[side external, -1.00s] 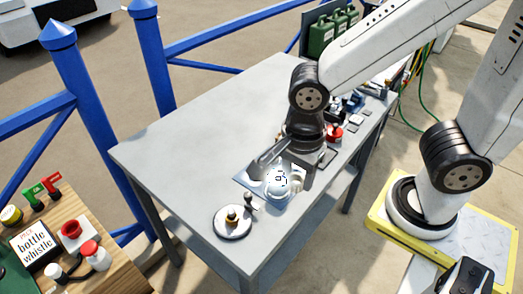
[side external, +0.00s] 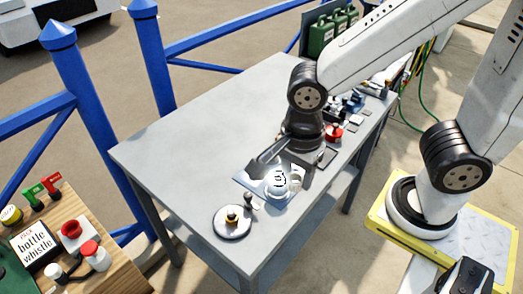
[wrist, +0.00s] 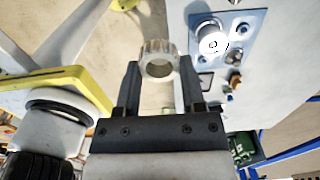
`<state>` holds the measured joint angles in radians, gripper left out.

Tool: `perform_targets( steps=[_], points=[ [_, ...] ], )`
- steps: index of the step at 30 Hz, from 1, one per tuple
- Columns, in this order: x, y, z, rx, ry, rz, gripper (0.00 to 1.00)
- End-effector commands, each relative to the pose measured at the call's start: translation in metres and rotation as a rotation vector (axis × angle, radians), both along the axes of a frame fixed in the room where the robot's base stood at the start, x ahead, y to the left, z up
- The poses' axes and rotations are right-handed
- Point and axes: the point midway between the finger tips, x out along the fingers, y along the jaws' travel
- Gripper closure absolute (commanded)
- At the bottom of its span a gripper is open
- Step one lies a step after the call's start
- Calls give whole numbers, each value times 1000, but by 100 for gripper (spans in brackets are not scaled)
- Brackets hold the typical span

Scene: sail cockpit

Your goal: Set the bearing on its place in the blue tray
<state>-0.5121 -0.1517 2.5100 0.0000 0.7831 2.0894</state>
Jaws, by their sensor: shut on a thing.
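The bearing (wrist: 157,59) is a pale metal ring with an open middle. My gripper (wrist: 158,72) is shut on it, with one dark finger at each side. In the side external view my gripper (side external: 284,172) is low over the table by the blue tray (side external: 246,178), and the bearing (side external: 296,178) is partly hidden between the fingers. The blue tray also shows in the wrist view (wrist: 250,24), to the right of the bearing. A round white-silver part (wrist: 210,40) with dark marks stands on it. I cannot tell the bearing's height above the tray.
A round metal dish (side external: 232,230) with a brass piece stands at the near table corner. A red item (side external: 334,132) and several small parts lie behind my gripper. The table's left side (side external: 200,130) is clear. Blue railings (side external: 85,110) stand beyond it.

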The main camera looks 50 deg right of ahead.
Motion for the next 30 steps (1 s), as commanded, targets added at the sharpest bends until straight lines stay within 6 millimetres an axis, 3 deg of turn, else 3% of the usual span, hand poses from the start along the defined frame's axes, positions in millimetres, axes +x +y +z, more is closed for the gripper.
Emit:
perform_targets(
  steps=[8, 13, 21, 30],
  points=[
    [22, -16, -13, -1, 3, -58, 100],
    [44, -37, -28, -1, 4, -117, 100],
    [75, -83, -58, 0, 4, -219, 100],
    [95, -141, -95, 0, 4, -327, 100]
  ],
)
